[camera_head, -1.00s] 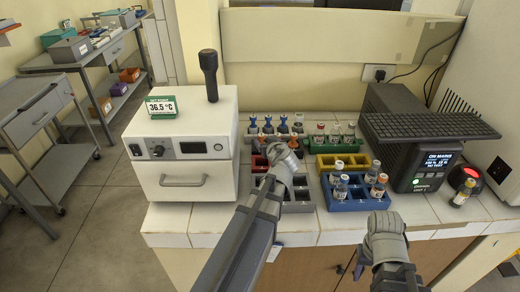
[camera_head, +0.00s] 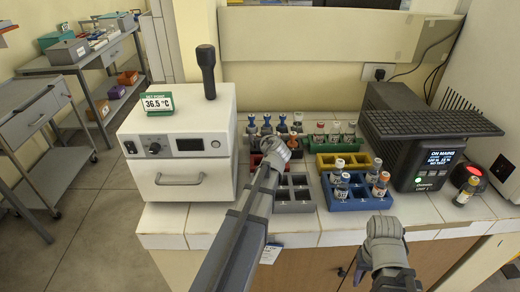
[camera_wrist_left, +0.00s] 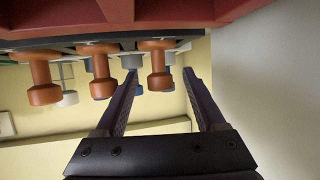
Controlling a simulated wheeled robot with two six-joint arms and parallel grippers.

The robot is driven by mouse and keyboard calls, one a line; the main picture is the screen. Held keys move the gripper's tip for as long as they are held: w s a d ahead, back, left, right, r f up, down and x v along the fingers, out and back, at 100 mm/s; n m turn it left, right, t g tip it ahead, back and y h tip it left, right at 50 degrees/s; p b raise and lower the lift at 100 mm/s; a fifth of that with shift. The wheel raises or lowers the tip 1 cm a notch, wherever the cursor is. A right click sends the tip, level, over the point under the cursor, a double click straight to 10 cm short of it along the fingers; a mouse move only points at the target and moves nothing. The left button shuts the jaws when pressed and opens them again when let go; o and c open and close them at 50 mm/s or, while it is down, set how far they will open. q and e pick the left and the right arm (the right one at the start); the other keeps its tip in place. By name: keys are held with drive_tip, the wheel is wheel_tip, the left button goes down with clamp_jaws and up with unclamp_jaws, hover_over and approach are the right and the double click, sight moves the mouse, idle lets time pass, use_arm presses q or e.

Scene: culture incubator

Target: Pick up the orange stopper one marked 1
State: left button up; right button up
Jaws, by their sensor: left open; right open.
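Three orange stoppers show in the left wrist view: one at the left (camera_wrist_left: 44,80), one in the middle (camera_wrist_left: 101,72) and one nearest the fingers (camera_wrist_left: 157,66). They appear upside down there, in a row along a red rack (camera_wrist_left: 240,8). No number can be read on any of them. My left gripper (camera_wrist_left: 160,75) is open; the nearest stopper appears between its fingertips, not gripped.
A white incubator (camera_head: 180,165) stands close left of the racks. A grey rack (camera_head: 293,207), blue rack (camera_head: 350,204), yellow rack (camera_head: 325,161) and green rack (camera_head: 322,147) with vials crowd the counter. A dark device (camera_head: 430,170) stands at the right.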

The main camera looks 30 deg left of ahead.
use_arm(q)
drive_tip(key=shift+w+a+f, duration=0.2)
drive_tip(key=shift+w+a, duration=0.1)
drive_tip(key=shift+w, duration=0.05)
drive_tip(key=shift+s, duration=0.1)
drive_tip(key=shift+c, duration=0.5)
clamp_jaws()
